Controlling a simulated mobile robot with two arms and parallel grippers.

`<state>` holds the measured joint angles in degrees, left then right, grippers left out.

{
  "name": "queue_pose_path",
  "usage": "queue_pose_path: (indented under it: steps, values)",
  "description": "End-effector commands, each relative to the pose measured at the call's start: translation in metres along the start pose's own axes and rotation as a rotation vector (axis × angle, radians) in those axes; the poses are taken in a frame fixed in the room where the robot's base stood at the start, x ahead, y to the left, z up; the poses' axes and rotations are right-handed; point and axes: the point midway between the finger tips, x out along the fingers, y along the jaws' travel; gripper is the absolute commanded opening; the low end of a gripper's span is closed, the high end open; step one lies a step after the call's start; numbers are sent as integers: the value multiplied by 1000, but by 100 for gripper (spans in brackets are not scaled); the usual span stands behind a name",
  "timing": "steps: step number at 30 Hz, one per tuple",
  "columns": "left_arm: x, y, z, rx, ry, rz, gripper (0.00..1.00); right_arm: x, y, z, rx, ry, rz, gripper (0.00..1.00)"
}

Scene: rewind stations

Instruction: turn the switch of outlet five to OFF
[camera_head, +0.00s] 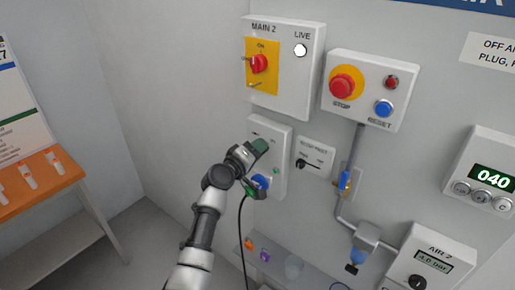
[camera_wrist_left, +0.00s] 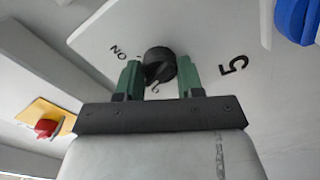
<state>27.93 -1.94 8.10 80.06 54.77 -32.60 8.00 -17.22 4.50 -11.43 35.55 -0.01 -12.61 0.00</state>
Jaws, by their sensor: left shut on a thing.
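The outlet five box (camera_head: 283,133) is a white panel on the wall, left of centre in the head view; its front fills the upper wrist view, with a "5" and an "ON" mark. Its switch is a round black knob (camera_wrist_left: 158,62) in the left wrist view. My left gripper (camera_head: 262,146) is at the upper part of the box, its green fingers on either side of the knob and shut on it. In the head view the gripper hides the knob. Which mark the knob points to is hard to tell. My right gripper is not in view.
A blue socket cover (camera_head: 261,181) and a black cable (camera_head: 241,225) are just below my left gripper. The MAIN 2 box (camera_head: 287,85) with a red switch is above. The stop and reset box (camera_head: 368,105) is to the upper right. An orange-topped table (camera_head: 60,180) stands at left.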

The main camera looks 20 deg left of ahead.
Motion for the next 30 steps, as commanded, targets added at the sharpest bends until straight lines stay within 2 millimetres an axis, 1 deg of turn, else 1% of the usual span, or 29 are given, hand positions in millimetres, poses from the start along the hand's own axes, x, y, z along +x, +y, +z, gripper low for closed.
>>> queue_pose_path:
  steps: [6,15,21,30]
  values:
    - [0,0,0,-189,-1,-1,14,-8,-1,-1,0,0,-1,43]
    - [0,-1,0,-377,0,-1,14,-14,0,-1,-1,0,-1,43]
    - [0,-2,0,-442,0,-1,14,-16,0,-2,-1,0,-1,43]
    - [0,-2,0,-470,0,-1,14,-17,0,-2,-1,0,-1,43]
